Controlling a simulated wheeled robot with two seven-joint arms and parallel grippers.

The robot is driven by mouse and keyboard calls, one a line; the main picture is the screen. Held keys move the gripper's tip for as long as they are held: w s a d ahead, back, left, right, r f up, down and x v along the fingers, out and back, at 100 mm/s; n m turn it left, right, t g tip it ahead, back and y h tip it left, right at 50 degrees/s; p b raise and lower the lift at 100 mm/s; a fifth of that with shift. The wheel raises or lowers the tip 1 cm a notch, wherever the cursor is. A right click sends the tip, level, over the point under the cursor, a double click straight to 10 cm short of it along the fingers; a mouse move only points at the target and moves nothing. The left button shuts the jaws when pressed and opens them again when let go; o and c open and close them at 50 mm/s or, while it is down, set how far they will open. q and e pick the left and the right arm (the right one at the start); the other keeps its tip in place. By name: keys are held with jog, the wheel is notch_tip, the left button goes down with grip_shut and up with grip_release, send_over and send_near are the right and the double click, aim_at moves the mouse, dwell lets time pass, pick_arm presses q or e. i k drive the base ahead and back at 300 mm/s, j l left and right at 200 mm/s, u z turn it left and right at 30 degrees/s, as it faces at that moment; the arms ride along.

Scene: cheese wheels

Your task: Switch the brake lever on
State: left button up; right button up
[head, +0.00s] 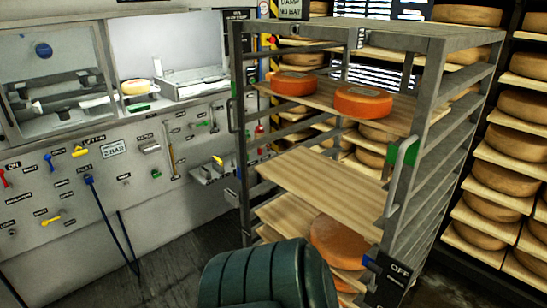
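A dark plate (388,280) marked OFF is at the lower right post of the metal rack cart (425,40); its smaller print is too blurred to read. A small blue part (369,256) shows at the plate's upper left edge. I cannot tell whether it is the brake lever, and no lever arm shows clearly there. Neither of my grippers is in view.
The cart holds wooden shelves (315,185) with orange cheese wheels (363,102). A grey wall panel (130,205) with several coloured levers and labels stands at the left. Shelves of cheese wheels (497,180) fill the right. Dark floor (180,250) is open before the panel.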

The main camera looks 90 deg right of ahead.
aim_at(371, 286)
jog(key=k+z, duration=0.1)
jog(key=z, duration=3.35)
